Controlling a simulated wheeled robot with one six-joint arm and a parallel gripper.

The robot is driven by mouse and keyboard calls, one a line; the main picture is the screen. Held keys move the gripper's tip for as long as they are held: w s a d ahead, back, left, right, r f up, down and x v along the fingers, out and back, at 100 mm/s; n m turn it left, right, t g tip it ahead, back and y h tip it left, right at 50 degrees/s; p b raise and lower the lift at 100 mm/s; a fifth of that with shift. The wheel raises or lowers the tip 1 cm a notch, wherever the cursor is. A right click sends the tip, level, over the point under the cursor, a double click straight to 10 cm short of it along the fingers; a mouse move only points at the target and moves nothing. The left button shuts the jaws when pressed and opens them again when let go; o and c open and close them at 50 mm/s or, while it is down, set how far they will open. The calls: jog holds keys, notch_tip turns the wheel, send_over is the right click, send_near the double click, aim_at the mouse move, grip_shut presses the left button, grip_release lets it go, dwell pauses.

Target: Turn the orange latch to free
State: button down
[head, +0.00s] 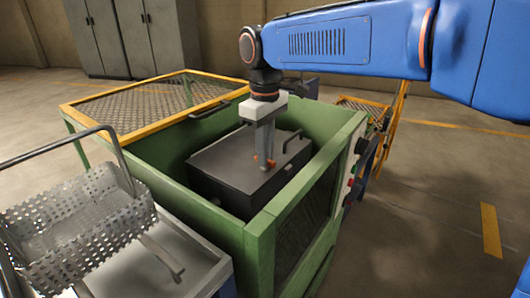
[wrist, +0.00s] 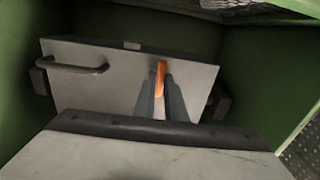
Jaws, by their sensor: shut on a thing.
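The orange latch (wrist: 160,78) sits on the grey lid (wrist: 100,75) of a dark box inside the green furnace housing. In the wrist view the latch stands between the two fingertips of my gripper (wrist: 160,95). My gripper is shut on the latch. In the head view my gripper (head: 264,158) points down at the lid (head: 235,165), and orange bits of the latch (head: 270,163) show at the fingertips. The fingers hide part of the latch, so its exact turn is hard to tell. The lid looks shut, with a dark bar handle (wrist: 75,67).
Green housing walls (head: 258,250) surround the box closely. An open mesh cover with a yellow frame (head: 110,133) is behind at the left. A perforated metal basket (head: 75,235) stands at the front left. Buttons (head: 352,182) are on the housing's right side. Grey cabinets (head: 130,35) stand far back.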

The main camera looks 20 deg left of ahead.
jog(key=c, duration=1.8)
grip_release()
notch_tip(320, 180, up, 17)
jog(key=shift+r, duration=0.2)
jog(key=s+d+f+m+t+y, duration=0.1)
jog(key=d+f+m, duration=0.25)
jog(key=d, duration=0.95)
jog(key=s+d+f+m+t, duration=0.1)
jog(key=d+f+m, duration=0.25)
jog(key=d, duration=1.05)
jog(key=s+d+f+m+t, duration=0.1)
jog(key=s+d+f+m, duration=0.2)
jog(key=s+d+f, duration=0.4)
jog(key=s+d+f+m+t+h, duration=0.1)
jog(key=s+d+f+m, duration=0.3)
jog(key=s+d+f, duration=0.4)
jog(key=d+f, duration=0.3)
jog(key=f, duration=0.4)
jog(key=shift+s+d+t, duration=0.15)
jog(key=shift+t, duration=0.25)
